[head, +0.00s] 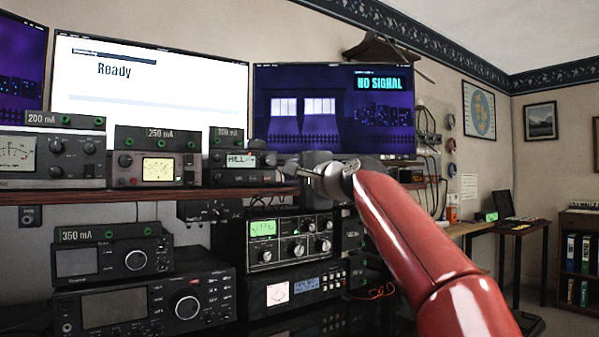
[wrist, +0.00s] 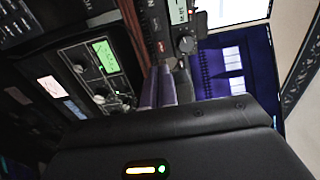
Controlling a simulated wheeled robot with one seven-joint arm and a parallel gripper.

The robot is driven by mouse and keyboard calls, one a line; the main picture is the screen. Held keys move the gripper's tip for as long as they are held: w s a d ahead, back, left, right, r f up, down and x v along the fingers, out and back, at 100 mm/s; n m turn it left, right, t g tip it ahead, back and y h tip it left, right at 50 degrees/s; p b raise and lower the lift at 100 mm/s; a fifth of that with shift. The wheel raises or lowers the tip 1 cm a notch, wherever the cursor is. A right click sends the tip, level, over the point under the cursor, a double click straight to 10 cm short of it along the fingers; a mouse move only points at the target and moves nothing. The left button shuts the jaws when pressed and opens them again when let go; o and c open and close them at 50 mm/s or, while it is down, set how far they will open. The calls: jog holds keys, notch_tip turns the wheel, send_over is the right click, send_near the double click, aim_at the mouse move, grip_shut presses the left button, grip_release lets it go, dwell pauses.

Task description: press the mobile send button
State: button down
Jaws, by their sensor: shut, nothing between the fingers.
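A small mobile radio (head: 243,160) with a lit text display sits on the wooden shelf, left of my gripper. It also shows sideways at the top of the wrist view (wrist: 180,30), with a knob beside its display and small reddish marks on its front. I cannot tell which control is the send button. My gripper (head: 286,166) is in front of the shelf at the radio's right end. In the wrist view, its fingers (wrist: 160,74) are shut and empty, with the tips close to the radio's front. I cannot tell whether they touch it.
The shelf (head: 150,194) edge runs just below the radio. Other radios and a tuner (head: 290,240) with a green meter stand beneath. Monitors (head: 335,110) stand behind the shelf. Cables hang at the right, beside a desk (head: 470,228). The space in front of the shelf looks clear apart from my arm.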

aim_at(267, 179)
jog(key=p+x, duration=0.4)
jog(key=x, duration=0.4)
jog(key=shift+r, duration=0.2)
jog(key=shift+w+a+f, duration=0.15)
jog(key=shift+w+a, duration=0.2)
jog(key=shift+w, duration=0.05)
